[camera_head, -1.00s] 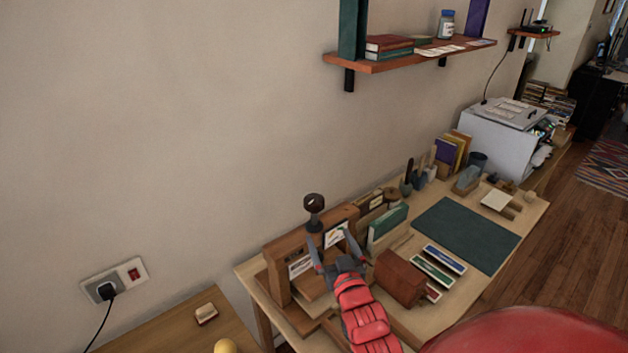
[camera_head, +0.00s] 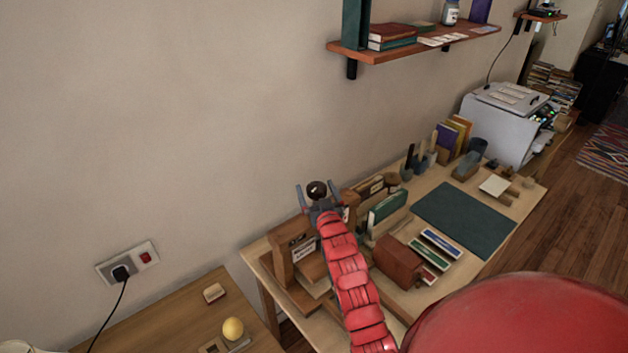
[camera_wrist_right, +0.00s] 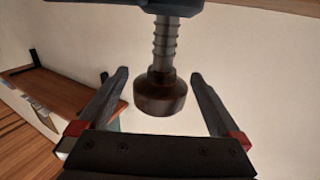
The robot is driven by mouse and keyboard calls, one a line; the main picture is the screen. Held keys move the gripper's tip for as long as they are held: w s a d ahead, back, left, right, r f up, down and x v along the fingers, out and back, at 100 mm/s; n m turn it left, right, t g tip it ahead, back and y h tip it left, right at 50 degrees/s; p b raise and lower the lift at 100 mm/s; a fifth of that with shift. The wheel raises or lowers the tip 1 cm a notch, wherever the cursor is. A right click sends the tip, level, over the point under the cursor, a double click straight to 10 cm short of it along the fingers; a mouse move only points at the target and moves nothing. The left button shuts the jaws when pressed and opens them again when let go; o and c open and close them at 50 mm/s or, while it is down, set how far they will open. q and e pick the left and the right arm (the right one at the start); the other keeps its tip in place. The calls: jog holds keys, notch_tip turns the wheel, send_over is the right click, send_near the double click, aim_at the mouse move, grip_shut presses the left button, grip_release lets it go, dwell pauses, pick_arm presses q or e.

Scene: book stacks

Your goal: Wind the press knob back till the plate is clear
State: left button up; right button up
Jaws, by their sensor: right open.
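The press (camera_head: 281,262) is a wooden frame at the left end of the workbench, against the wall. Its dark round knob (camera_head: 317,188) stands above the frame's top. My right gripper (camera_head: 317,186) is at the knob, one finger on each side. In the right wrist view the brown knob (camera_wrist_right: 160,95) on its ribbed screw (camera_wrist_right: 165,45) sits between the spread fingers, with gaps on both sides. The gripper is open and holds nothing. My right arm hides part of the frame, and I cannot make out the plate clearly. My left gripper is out of view.
A brown block (camera_head: 398,261), a green box (camera_head: 388,213) and coloured strips lie right of my arm. A dark green mat (camera_head: 463,220) covers the bench further right. A wall shelf (camera_head: 415,42) hangs above. A lower table (camera_head: 180,310) with a yellow ball (camera_head: 233,328) stands at left.

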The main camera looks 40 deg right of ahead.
jog(key=shift+p+x, duration=0.3)
jog(key=shift+x, duration=0.85)
jog(key=c, duration=1.3)
jog(key=shift+f+n+y+b, duration=0.35)
jog(key=shift+y+b, duration=0.15)
jog(key=shift+b, duration=0.4)
jog(key=shift+c, duration=0.2)
jog(key=n+y+b, duration=0.1)
jog(key=b, duration=0.7)
jog(key=n+t+y+b, duration=0.1)
jog(key=y+b, duration=0.1)
jog(key=b, duration=0.7)
jog(key=shift+w+a+r, duration=0.1)
jog(key=shift+a, duration=0.1)
jog(key=shift+y+b, duration=0.3)
jog(key=shift+b, duration=0.1)
jog(key=shift+a+r+n, duration=0.15)
jog(key=shift+r+n, duration=0.05)
jog(key=shift+n, duration=0.05)
